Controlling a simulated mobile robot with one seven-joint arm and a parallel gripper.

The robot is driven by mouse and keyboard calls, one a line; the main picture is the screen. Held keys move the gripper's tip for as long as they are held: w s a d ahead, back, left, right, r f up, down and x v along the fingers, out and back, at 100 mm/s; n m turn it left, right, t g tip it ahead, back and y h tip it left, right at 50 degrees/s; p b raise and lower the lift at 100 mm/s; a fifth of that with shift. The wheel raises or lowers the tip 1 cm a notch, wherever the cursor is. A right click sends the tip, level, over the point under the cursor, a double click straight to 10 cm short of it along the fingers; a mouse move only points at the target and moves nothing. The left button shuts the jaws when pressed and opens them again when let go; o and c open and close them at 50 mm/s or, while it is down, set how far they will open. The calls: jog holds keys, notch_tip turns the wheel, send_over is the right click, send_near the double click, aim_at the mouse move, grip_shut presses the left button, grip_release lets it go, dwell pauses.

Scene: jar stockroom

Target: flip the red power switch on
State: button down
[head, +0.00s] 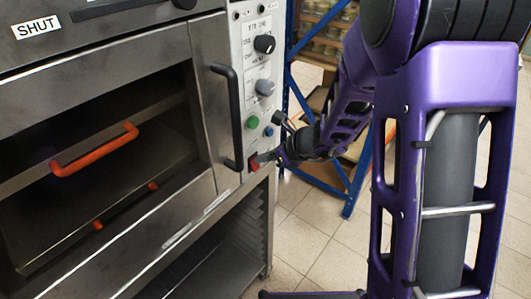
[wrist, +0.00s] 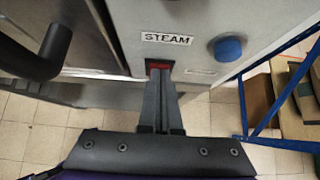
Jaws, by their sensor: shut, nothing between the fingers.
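The red power switch (head: 254,163) sits low on the oven's pale control panel, below the green button (head: 252,122). In the wrist view the red switch (wrist: 158,65) shows just below a label reading STEAM (wrist: 167,39). My gripper (head: 262,158) is shut and empty, its fingertips at the switch. In the wrist view my gripper's fingertips (wrist: 159,72) overlap the switch's lower part and hide it. I cannot tell whether they touch it or which way the switch is set.
A black door handle (head: 228,115) stands out left of the panel. A blue button (wrist: 228,48) is right of the STEAM label. An orange-handled tray (head: 95,150) is inside the open oven chamber. A blue-framed shelf (head: 350,190) stands behind; tiled floor is clear.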

jog(key=shift+r+p, duration=0.65)
jog(key=shift+r, duration=0.1)
